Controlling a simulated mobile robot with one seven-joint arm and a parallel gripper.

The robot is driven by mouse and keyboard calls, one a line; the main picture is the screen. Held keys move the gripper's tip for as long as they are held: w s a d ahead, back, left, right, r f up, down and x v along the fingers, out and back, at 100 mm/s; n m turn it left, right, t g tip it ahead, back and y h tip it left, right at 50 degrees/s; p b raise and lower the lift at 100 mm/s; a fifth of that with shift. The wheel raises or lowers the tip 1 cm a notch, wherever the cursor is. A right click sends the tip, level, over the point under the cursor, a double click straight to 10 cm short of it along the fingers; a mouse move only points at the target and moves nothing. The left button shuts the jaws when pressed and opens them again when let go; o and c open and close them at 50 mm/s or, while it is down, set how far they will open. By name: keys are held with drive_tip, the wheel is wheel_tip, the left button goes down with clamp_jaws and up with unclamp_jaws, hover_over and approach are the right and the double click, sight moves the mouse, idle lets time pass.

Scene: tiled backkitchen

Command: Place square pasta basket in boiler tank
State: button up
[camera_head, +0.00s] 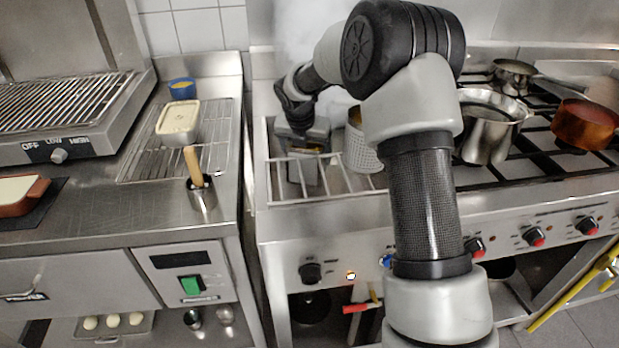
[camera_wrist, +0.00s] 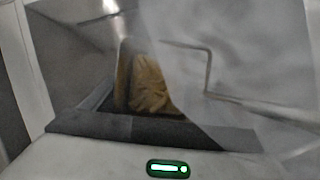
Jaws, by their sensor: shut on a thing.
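The boiler tank (camera_head: 330,193) is the steel well with a rack of bars at the left end of the cooking range. My gripper (camera_head: 304,140) is over its back left part, pointing down. It is shut on what looks like the square pasta basket, mostly hidden by the gripper and blurred by steam. In the wrist view, a brownish-yellow mass (camera_wrist: 150,88) and a thin bent wire show through haze beyond the gripper's dark edge. I cannot tell how deep the basket sits. A round perforated basket (camera_head: 361,152) stands in the tank to the right, partly behind my arm.
A steel pot (camera_head: 489,128), a copper pan (camera_head: 583,124) and a frying pan (camera_head: 513,74) stand on the burners at right. Steam rises behind the tank.

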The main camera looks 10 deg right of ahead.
drive_tip(key=shift+f+b, duration=0.85)
drive_tip(key=shift+f, duration=1.95)
drive_tip(key=o, duration=1.4)
drive_tip(key=shift+f, duration=0.2)
drive_tip(key=p+v, duration=0.3)
drive_tip(key=v, duration=0.9)
drive_tip(key=shift+r, duration=0.15)
